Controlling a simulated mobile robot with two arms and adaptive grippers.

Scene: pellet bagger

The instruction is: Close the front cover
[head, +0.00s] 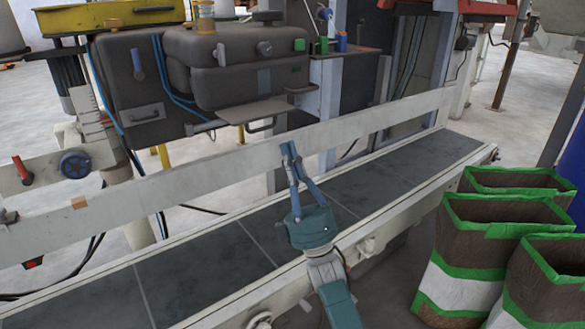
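The dark grey machine housing (200,75) stands at the upper left, behind the conveyor. On its front, a light flat plate (258,111) juts out below the body, with a handle (262,126) at its edge; it looks like the front cover swung out, but I cannot tell for sure. My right gripper (289,148) reaches up over the conveyor, below and to the right of the plate and apart from it in the picture. Its fingertips come together with nothing seen between them. My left gripper is not in view.
A dark conveyor belt (222,247) runs across, with a long pale guide rail (230,141) between me and the machine. Several green-edged bags (465,262) stand at the right. A red-handled lever (21,167) and blue knob (75,163) are at left.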

